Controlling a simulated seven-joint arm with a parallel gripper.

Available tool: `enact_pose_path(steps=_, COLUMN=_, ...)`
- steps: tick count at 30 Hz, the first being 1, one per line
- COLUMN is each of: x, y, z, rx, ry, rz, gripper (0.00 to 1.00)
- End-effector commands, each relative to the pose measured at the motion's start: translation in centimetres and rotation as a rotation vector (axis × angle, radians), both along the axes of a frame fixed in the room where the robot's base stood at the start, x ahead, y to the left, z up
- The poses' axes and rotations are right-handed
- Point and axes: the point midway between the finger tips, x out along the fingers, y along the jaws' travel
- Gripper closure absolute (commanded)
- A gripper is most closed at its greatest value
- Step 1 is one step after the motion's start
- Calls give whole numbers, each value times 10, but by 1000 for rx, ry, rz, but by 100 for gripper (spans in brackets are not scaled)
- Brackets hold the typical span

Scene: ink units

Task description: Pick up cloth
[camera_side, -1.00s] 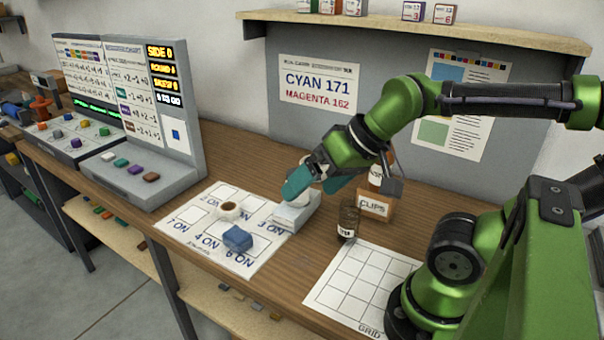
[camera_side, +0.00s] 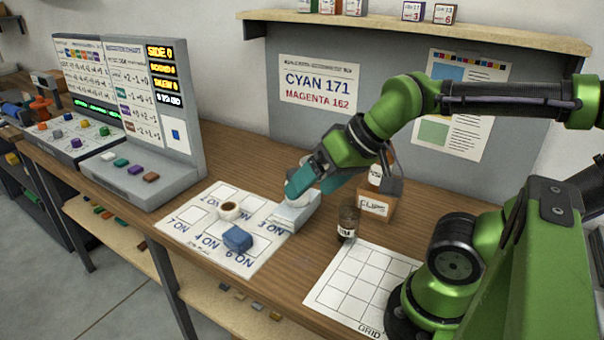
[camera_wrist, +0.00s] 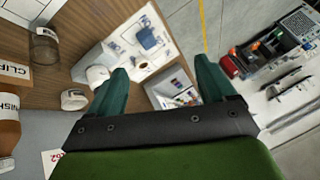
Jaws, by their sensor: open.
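A blue folded lump that looks like the cloth (camera_side: 238,238) lies on the white numbered sheet (camera_side: 185,228), near its front right part. It also shows small in the wrist view (camera_wrist: 147,39). My gripper (camera_side: 304,186) is above and behind the pale block (camera_side: 296,212), to the right of the sheet, well apart from the blue lump. In the wrist view the two teal fingers are spread, with nothing held between them (camera_wrist: 163,68). A white rounded thing (camera_wrist: 97,74) shows beside the left finger; whether they touch I cannot tell.
A white ring-shaped roll (camera_side: 229,211) sits on the sheet just behind the blue lump. A dark jar (camera_side: 348,221) and a clips box (camera_side: 376,204) stand right of my gripper. A grid sheet (camera_side: 362,285) lies at the front right. The button console (camera_side: 137,178) is left.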

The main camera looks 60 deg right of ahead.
Motion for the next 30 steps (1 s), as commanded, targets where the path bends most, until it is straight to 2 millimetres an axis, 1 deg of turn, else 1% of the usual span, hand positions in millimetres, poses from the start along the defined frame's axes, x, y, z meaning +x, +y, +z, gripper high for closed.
enact_pose_path(steps=4, x=0, y=0, z=-1, rx=0, ry=5, rz=1, gripper=17)
enact_pose_path(steps=7, x=4, y=1, z=-11, rx=1, ry=50, rz=4, gripper=17)
enact_pose_path(steps=8, x=7, y=1, z=-13, rx=0, ry=68, rz=5, gripper=17)
enact_pose_path(steps=11, x=28, y=1, z=-18, rx=-10, ry=132, rz=13, gripper=17)
enact_pose_path(steps=16, x=80, y=-2, z=-25, rx=-54, ry=271, rz=51, gripper=17)
enact_pose_path(steps=19, x=113, y=-5, z=-34, rx=-89, ry=352, rz=81, gripper=17)
enact_pose_path(steps=24, x=169, y=-10, z=-59, rx=-153, ry=482, rz=138, gripper=17)
enact_pose_path(steps=27, x=197, y=-14, z=-74, rx=-189, ry=545, rz=169, gripper=17)
enact_pose_path(steps=30, x=219, y=-17, z=-83, rx=-221, ry=587, rz=192, gripper=17)
